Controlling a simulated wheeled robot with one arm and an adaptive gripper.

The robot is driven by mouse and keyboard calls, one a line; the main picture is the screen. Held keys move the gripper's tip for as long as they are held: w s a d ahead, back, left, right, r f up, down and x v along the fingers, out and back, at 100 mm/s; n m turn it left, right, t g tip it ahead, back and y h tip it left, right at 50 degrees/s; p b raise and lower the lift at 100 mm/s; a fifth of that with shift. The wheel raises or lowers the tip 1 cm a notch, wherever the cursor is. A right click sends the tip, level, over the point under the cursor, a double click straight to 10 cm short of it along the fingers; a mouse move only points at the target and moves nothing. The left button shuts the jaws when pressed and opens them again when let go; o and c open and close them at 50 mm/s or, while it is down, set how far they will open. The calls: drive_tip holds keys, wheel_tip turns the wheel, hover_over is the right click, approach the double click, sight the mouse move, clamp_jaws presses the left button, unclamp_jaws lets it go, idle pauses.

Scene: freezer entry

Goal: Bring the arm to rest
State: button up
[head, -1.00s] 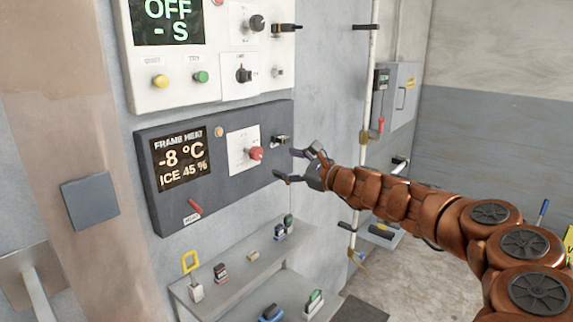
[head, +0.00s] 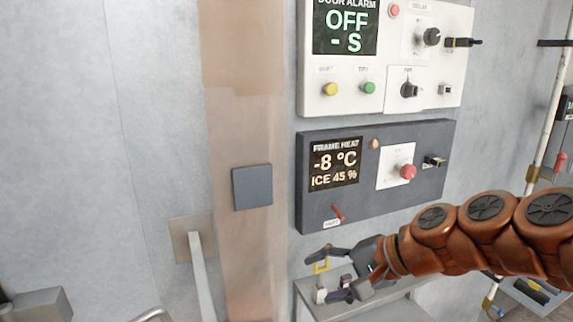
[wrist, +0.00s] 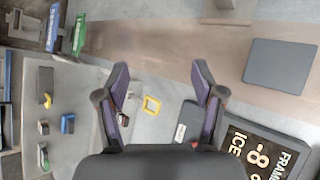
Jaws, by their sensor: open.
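My orange jointed arm (head: 480,235) reaches in from the right in the head view. My gripper (head: 316,277) is at its left end, below the dark frame heat panel (head: 312,205) and in front of the small shelf. Its fingers are spread and nothing is between them. In the wrist view my gripper (wrist: 161,70) is also open, with the wall behind it. A yellow loop (wrist: 152,104) shows in the gap beyond the fingers. Part of the shelf is hidden behind the gripper.
The white door alarm panel (head: 385,100) is above the frame heat panel, which has a red knob (head: 408,171) and a red lever (head: 338,212). A grey square plate (head: 252,186) and a metal handle (head: 200,265) are left. The shelf (head: 400,302) is below.

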drive_tip(key=s+d+f+n+g+h, duration=0.2)
drive_tip(key=s+f+n+g+h, duration=0.25)
drive_tip(key=s+f, duration=0.65)
drive_tip(key=s+d+f+n+g+h, duration=0.2)
drive_tip(key=s+d+h, duration=0.3)
drive_tip(key=s+d, duration=0.4)
drive_tip(key=s, duration=0.4)
drive_tip(key=shift+f+n, duration=0.35)
drive_tip(key=shift+f, duration=0.05)
drive_tip(key=shift+s, duration=0.1)
